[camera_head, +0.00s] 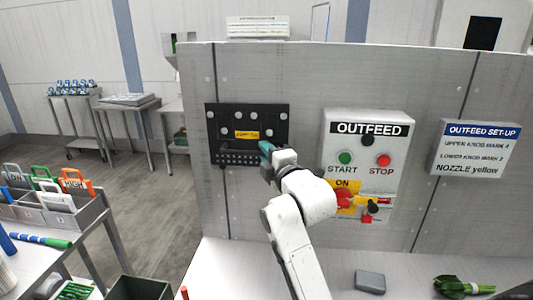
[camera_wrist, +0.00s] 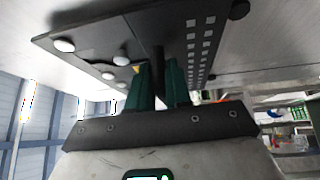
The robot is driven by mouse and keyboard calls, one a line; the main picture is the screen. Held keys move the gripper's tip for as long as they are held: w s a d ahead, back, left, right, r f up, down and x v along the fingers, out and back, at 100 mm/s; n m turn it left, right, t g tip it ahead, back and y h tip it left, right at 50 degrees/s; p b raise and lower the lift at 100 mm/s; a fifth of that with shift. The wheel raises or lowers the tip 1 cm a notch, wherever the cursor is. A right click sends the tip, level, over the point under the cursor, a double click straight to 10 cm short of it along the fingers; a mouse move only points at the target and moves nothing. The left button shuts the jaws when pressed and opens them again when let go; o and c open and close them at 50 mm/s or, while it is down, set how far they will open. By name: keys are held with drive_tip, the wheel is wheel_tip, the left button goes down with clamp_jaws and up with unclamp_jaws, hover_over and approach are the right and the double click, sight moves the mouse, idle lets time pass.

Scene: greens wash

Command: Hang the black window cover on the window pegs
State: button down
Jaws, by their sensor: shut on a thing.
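The black window cover (camera_head: 225,118) is an upright dark rectangular panel at the grey wall, left of the OUTFEED box. It has a yellow label, pale round studs and a lower strip with rows of small squares. My gripper (camera_head: 267,150) is at its lower right part. In the wrist view, the cover (camera_wrist: 100,38) spans the top, and my gripper (camera_wrist: 158,80) is shut on a dark upright part of it between the green fingers. Dark round knobs show by its edge. I cannot tell whether the cover rests on the pegs or is apart from the wall.
The OUTFEED box (camera_head: 365,165) with buttons and a red switch juts out to the right. A grey block (camera_head: 370,281) and a green bundle (camera_head: 463,287) lie on the white counter (camera_head: 335,270). A tag rack (camera_head: 85,218) stands at left.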

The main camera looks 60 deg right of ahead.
idle(0.4)
drive_tip(key=shift+s+a+r, duration=0.1)
drive_tip(key=shift+s+a, duration=0.05)
drive_tip(key=shift+a, duration=0.3)
drive_tip(key=shift+s+a, duration=0.25)
drive_tip(key=shift+a, duration=0.5)
idle(0.5)
drive_tip(key=shift+s+a, duration=0.25)
drive_tip(key=shift+a, duration=0.5)
drive_tip(key=shift+s+a, duration=0.25)
drive_tip(key=shift+a, duration=0.45)
drive_tip(key=shift+a, duration=0.15)
drive_tip(key=s+a, duration=0.2)
drive_tip(key=a, duration=0.4)
drive_tip(key=shift+s+a, duration=0.15)
drive_tip(key=shift+a, duration=0.05)
idle(0.5)
drive_tip(key=shift+s, duration=0.1)
idle(0.4)
